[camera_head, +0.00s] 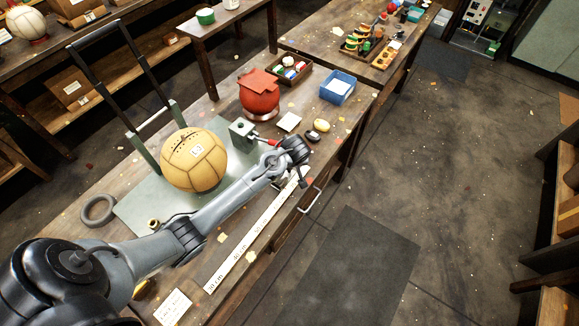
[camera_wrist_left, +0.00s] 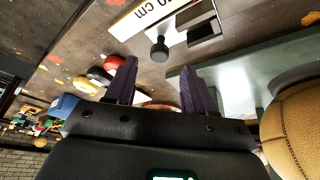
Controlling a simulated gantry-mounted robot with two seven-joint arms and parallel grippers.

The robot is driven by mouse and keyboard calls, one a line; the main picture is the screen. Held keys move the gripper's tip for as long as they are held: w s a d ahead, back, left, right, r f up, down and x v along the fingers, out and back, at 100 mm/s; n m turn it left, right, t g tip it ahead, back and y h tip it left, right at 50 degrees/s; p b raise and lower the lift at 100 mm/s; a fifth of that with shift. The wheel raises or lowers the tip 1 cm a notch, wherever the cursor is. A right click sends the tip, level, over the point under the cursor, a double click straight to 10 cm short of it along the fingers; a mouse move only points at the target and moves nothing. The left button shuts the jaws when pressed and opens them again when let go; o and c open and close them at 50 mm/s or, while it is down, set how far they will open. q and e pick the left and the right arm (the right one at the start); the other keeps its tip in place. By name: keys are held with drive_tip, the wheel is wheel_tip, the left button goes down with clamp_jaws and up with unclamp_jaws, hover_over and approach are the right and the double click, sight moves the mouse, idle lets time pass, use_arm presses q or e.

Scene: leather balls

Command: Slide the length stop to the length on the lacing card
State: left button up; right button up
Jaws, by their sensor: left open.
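A long white ruler strip (camera_head: 245,240) with cm marks lies along the front edge of the bench. Its end with a printed "cm" shows in the wrist view (camera_wrist_left: 146,14). A dark round knob (camera_wrist_left: 159,48), which looks like the length stop's, stands beside the strip there. My left gripper (camera_wrist_left: 157,68) is open, its two dark fingers apart on either side of the knob and pointing towards it; contact cannot be told. In the head view my wrist hides the strip's far end and the stop. A white card with writing (camera_head: 174,305), perhaps the lacing card, lies at the near bench end, too small to read.
A tan laced ball (camera_head: 194,160) sits on a green-grey plate (camera_head: 135,215) beside my forearm. A handle (camera_head: 311,198) juts from the bench front.

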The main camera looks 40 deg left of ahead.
use_arm(q)
drive_tip(key=shift+x, duration=2.6)
clamp_jaws()
